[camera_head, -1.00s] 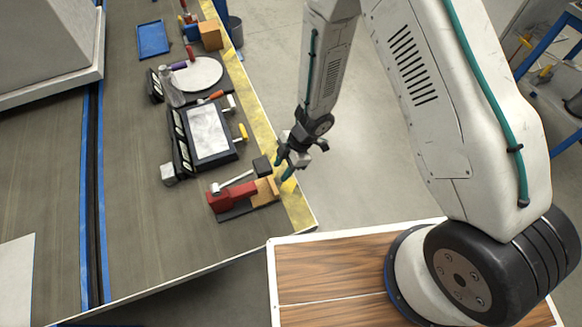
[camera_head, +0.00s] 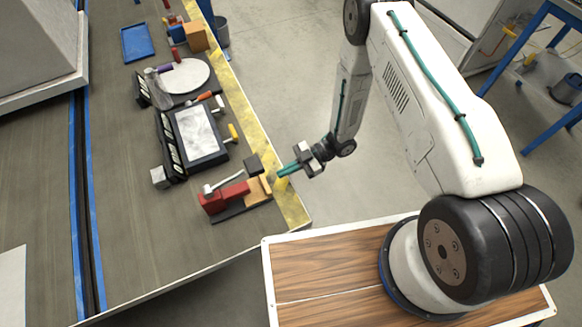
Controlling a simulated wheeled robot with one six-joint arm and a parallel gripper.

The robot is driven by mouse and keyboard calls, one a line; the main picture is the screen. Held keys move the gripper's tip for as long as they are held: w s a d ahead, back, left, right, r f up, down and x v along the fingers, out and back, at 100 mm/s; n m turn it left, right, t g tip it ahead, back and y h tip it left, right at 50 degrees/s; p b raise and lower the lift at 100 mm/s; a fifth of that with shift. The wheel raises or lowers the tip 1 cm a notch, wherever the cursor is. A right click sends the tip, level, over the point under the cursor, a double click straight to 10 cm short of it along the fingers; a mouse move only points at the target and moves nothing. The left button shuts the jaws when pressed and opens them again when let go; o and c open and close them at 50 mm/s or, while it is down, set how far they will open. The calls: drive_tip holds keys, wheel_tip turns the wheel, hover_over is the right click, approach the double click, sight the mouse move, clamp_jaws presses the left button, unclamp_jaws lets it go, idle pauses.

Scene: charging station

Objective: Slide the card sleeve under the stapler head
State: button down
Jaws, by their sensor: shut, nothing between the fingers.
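The stapler (camera_head: 226,197) is a red body on a dark base plate near the table's right front corner. A pale lever runs from it to a black head (camera_head: 253,164). A tan flat-sided piece (camera_head: 258,190), which looks like the card sleeve, lies at the right end of the base, just below the head in the picture. Whether any of it is under the head I cannot tell. My gripper (camera_head: 287,171) points left, its teal fingers shut and empty, just right of the head and tan piece. A small bright yellow piece (camera_head: 282,184) shows just below the fingertips.
A framed grey panel (camera_head: 197,132), a round pale disc (camera_head: 186,76), a blue tray (camera_head: 136,43) and an orange box (camera_head: 195,37) stand farther back. A yellow stripe (camera_head: 242,99) marks the table's right edge. Open floor lies right of it.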

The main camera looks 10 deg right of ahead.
drive_tip(key=shift+x, duration=1.7)
drive_tip(key=shift+x, duration=0.8)
drive_tip(key=shift+d, duration=0.1)
drive_tip(key=v, duration=1)
drive_tip(key=shift+d, duration=0.2)
drive_tip(key=shift+w, duration=0.1)
